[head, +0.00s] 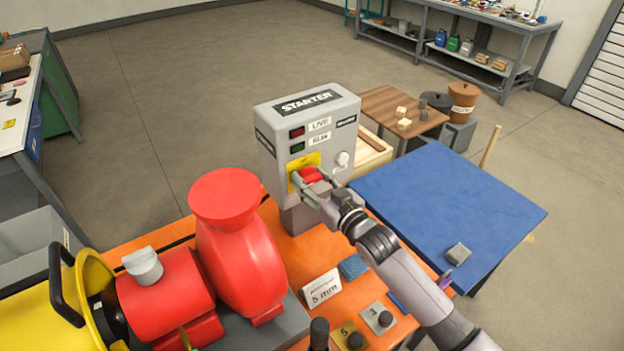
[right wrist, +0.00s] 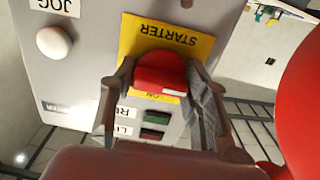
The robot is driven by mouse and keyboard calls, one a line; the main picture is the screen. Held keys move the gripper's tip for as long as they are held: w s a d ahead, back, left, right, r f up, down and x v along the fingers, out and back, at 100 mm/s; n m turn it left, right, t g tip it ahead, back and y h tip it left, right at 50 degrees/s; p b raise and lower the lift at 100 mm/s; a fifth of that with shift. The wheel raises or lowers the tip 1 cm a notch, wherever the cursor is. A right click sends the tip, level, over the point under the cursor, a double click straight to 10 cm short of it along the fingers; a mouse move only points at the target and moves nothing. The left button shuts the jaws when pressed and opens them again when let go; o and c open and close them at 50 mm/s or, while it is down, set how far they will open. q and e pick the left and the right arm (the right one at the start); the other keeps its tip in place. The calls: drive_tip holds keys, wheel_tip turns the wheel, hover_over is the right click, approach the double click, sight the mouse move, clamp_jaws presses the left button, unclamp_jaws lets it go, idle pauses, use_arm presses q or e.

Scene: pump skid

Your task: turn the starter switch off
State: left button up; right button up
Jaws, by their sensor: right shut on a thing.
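The grey starter box (head: 310,122) stands on the orange skid, with a STARTER label on top and a yellow plate (head: 298,163) on its front. The red starter switch (head: 311,174) sits on that plate. My right gripper (head: 308,183) is shut on the red switch. In the right wrist view the red switch (right wrist: 160,72) sits between my two fingers (right wrist: 158,85). The picture there is upside down, and an ON mark shows beside the switch. The OFF mark cannot be made out. My left gripper is not in view.
A red pump (head: 235,240) stands close on the left of the box. A white JOG knob (head: 343,159) is beside the switch. A blue-topped table (head: 450,205) lies to the right. A 5 mm card (head: 321,288) and small blocks lie on the orange skid (head: 290,245).

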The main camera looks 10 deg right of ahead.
drive_tip(key=shift+f, duration=0.15)
drive_tip(key=o, duration=1.2)
drive_tip(key=shift+c, duration=0.2)
drive_tip(key=v, duration=1.2)
